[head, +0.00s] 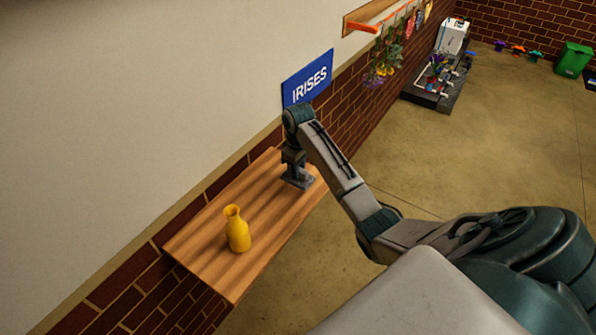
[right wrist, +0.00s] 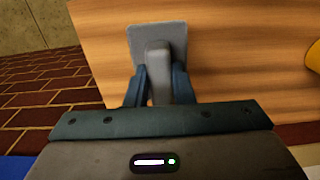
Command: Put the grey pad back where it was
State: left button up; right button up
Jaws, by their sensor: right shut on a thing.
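The grey pad (right wrist: 147,32) is a flat grey plate with a raised block-like handle, seen best in the right wrist view. In the head view the pad (head: 299,182) is at the far end of the wooden shelf (head: 205,235), below the blue IRISES sign. My right gripper (right wrist: 158,80) is shut on the pad's handle from above; it also shows in the head view (head: 294,170). The pad lies over the shelf surface; I cannot tell whether it touches the wood. My left gripper is not in view.
A yellow vase (head: 238,232) stands upright on the near part of the shelf. The blue IRISES sign (head: 307,80) is on the wall above. Further along hang several flowers (head: 385,60). The shelf between vase and pad is clear. A green bin (head: 573,60) stands far back.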

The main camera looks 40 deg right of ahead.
jog(key=shift+w+d, duration=0.45)
jog(key=shift+w, duration=0.25)
jog(key=shift+w+d+f, duration=0.1)
jog(key=shift+f, duration=0.05)
notch_tip(320, 180, down, 3)
jog(key=shift+p, duration=0.85)
jog(key=shift+f, duration=0.15)
jog(key=o, duration=0.9)
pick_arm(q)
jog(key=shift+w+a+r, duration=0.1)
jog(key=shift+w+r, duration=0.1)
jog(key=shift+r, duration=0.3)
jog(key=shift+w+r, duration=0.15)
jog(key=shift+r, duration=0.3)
pick_arm(e)
notch_tip(320, 180, up, 9)
jog(key=b, duration=0.2)
jog(key=shift+f+b, duration=0.1)
jog(key=shift+b, duration=0.3)
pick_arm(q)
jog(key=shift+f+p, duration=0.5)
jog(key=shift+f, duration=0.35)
pick_arm(e)
jog(key=shift+r, duration=1.65)
